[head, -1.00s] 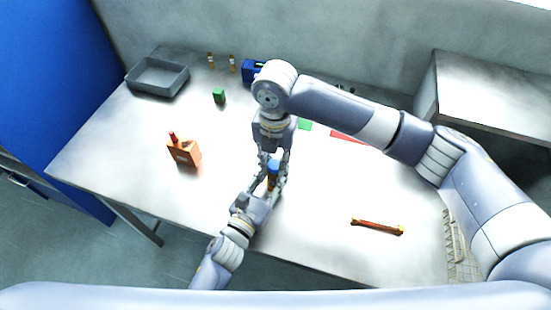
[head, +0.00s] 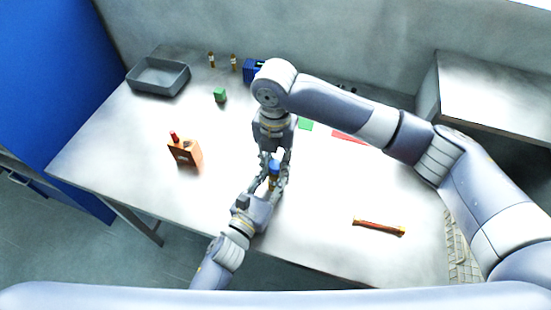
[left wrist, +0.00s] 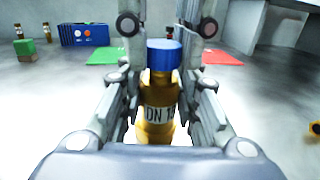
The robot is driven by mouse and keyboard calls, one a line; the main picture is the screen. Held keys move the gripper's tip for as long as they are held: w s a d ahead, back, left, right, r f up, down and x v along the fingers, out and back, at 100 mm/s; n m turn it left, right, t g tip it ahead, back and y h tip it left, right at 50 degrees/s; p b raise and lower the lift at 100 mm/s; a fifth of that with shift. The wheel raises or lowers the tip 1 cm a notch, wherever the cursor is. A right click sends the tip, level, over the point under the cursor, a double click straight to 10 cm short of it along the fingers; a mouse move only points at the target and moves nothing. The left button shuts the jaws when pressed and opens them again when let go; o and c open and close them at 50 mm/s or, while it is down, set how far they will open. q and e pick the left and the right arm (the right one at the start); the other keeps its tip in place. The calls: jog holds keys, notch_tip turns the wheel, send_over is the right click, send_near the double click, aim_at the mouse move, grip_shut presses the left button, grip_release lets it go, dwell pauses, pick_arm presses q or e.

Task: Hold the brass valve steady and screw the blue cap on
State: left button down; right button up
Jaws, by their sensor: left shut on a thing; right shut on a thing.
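The brass valve (left wrist: 155,110), with a "DN" label, stands upright between the fingers of my left gripper (left wrist: 160,115), which is shut on it. The blue cap (left wrist: 164,52) sits at the top of the valve. My right gripper (head: 275,165) comes down from above, its fingers on both sides of the blue cap, and is shut on it. In the head view the blue cap (head: 274,168) shows between the two grippers, and the valve is mostly hidden. I cannot tell how far the cap is seated on the thread.
An orange block with a red-topped item (head: 185,152) stands at the left. A grey tray (head: 133,84), a green cube (head: 220,95) and a blue box (head: 252,70) are further back. A red bar with yellow ends (head: 379,227) lies at the right. The front left tabletop is clear.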

jog(key=shift+s+d+f, duration=0.1)
jog(key=shift+s+f, duration=0.15)
jog(key=shift+s, duration=0.05)
jog(key=shift+w+d+f, duration=0.1)
jog(key=shift+d+f, duration=0.1)
jog(key=shift+f, duration=0.35)
dwell(0.8)
jog(key=o, duration=0.4)
dwell(0.5)
jog(key=o, duration=1)
jog(key=shift+w+a, duration=0.1)
jog(key=shift+w, duration=0.1)
